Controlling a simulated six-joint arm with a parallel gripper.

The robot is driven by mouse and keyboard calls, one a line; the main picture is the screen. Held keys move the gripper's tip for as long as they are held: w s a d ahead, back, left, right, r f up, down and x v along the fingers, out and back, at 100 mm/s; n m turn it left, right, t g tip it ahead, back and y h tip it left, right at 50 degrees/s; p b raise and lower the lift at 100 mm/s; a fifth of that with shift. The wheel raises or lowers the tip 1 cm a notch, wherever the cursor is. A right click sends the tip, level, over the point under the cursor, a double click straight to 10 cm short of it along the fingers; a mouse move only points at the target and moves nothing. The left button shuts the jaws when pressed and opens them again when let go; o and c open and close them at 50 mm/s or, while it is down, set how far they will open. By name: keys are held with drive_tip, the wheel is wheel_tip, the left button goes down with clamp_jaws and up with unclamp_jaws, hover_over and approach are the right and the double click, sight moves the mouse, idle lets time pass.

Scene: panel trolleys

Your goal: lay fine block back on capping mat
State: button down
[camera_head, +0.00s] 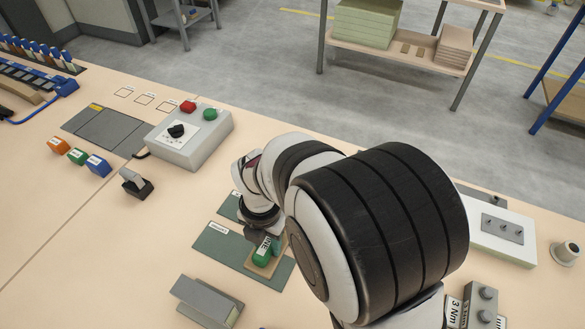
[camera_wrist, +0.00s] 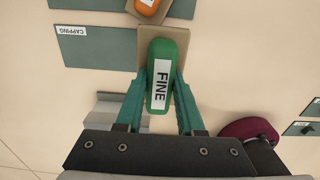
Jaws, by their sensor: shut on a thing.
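The fine block has a green rounded handle with a white FINE label and shows in the wrist view (camera_wrist: 163,58) and in the head view (camera_head: 263,252). A tan plate (camera_wrist: 151,38) lies under it. My gripper (camera_wrist: 162,80) is shut on the handle, with a teal finger on each side. The dark green capping mat (camera_wrist: 90,52), labelled CAPPING, lies beneath and also shows in the head view (camera_head: 213,250). The plate overlaps the mat; I cannot tell whether it touches it. My arm hides part of the mat in the head view.
An orange block (camera_wrist: 149,5) on a tan plate sits at another green mat (camera_wrist: 100,4). A grey bracket (camera_head: 205,298) stands near the capping mat. A grey control box (camera_head: 188,140) is farther back. Small coloured blocks (camera_head: 77,156) lie at the left. Bench between them is clear.

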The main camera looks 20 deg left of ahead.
sight(262, 253)
drive_tip(key=f, duration=0.1)
drive_tip(key=a+f, duration=0.1)
drive_tip(key=f, duration=0.3)
drive_tip(key=shift+s+a, duration=0.25)
drive_tip(key=shift+f, duration=0.1)
drive_tip(key=shift+f, duration=0.15)
drive_tip(key=c, duration=0.5)
unclamp_jaws()
